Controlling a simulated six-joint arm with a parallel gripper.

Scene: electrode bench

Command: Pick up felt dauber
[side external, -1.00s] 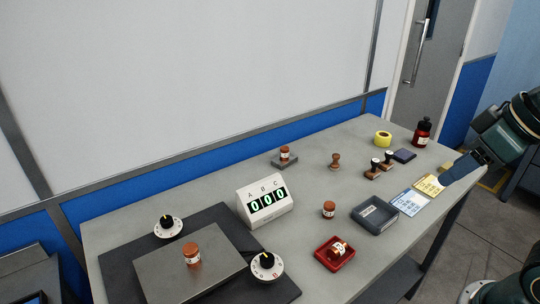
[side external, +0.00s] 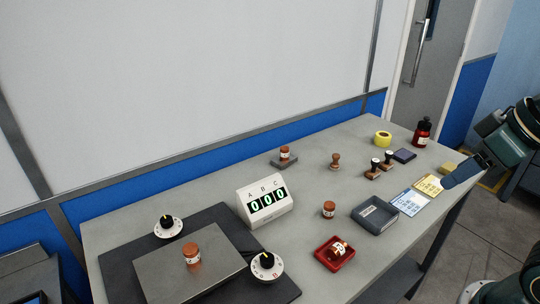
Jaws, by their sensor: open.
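A small brown wooden knob on a round foot (side external: 335,161) stands upright on the grey bench, right of the middle; it looks most like the felt dauber, but its underside is hidden and I cannot be sure. My gripper (side external: 450,181) reaches in from the right, above the bench's right edge near the yellow card. It is open and holds nothing that I can see. It is well to the right of the wooden knob, with the two stamps between them in the picture.
Two dark-handled stamps (side external: 374,169), a dark pad (side external: 404,155), yellow tape (side external: 383,138) and a red bottle (side external: 422,132) stand nearby. In front are a grey tray (side external: 375,214), cards (side external: 409,203), a red tray (side external: 322,254) and a brown jar (side external: 328,209). A counter display (side external: 265,202) stands left.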

